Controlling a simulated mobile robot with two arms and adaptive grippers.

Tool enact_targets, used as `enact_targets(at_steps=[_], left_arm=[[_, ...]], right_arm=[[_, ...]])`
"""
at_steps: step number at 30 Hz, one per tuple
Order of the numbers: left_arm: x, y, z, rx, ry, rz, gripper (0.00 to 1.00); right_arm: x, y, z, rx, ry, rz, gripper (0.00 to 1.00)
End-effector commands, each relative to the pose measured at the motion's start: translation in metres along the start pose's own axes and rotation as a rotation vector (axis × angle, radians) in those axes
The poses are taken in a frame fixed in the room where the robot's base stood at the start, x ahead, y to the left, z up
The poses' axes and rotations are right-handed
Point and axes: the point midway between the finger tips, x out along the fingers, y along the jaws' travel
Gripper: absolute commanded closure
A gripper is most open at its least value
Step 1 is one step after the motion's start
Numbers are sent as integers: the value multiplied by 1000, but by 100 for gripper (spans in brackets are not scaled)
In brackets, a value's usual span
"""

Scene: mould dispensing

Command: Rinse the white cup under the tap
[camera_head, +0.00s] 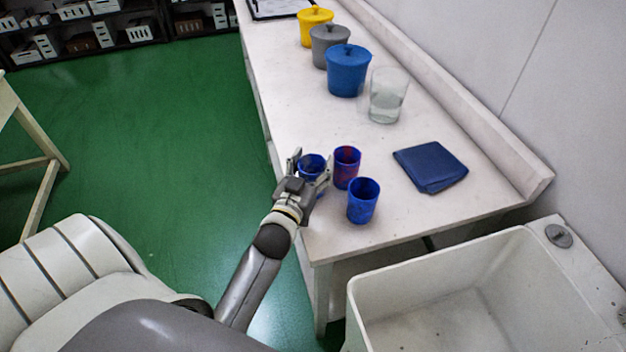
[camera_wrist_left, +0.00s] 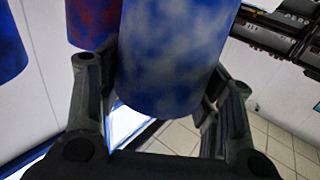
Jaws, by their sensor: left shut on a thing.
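My left gripper (camera_head: 313,178) is at the near left edge of the bench, shut on a blue cup (camera_head: 312,162). In the left wrist view this cup (camera_wrist_left: 172,50) is mottled blue with pale patches and sits between the two fingers. The cup looks upright; I cannot tell whether it touches the bench. I see no white cup and no tap spout. The white sink (camera_head: 408,262) is at the lower right, its basin looking empty. My right gripper is out of view.
A blue cup with red patches (camera_head: 346,168) and another blue cup (camera_head: 363,203) stand close right of the held one. A folded blue cloth (camera_head: 430,166), a glass of clear liquid (camera_head: 388,98) and blue (camera_head: 348,72), grey (camera_head: 330,46) and yellow (camera_head: 315,28) lidded pots stand on the bench (camera_head: 290,100).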

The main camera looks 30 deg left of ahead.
Motion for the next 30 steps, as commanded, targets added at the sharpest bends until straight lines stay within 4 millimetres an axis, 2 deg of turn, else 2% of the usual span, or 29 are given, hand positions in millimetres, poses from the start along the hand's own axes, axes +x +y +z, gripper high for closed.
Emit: enact_targets(at_steps=[11,24,30], left_arm=[[4,-3,0,0,0,0,60],[-4,3,0,-1,0,0,60],[-8,-3,-1,1,-1,0,60]], right_arm=[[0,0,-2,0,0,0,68],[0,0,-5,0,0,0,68],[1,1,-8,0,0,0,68]])
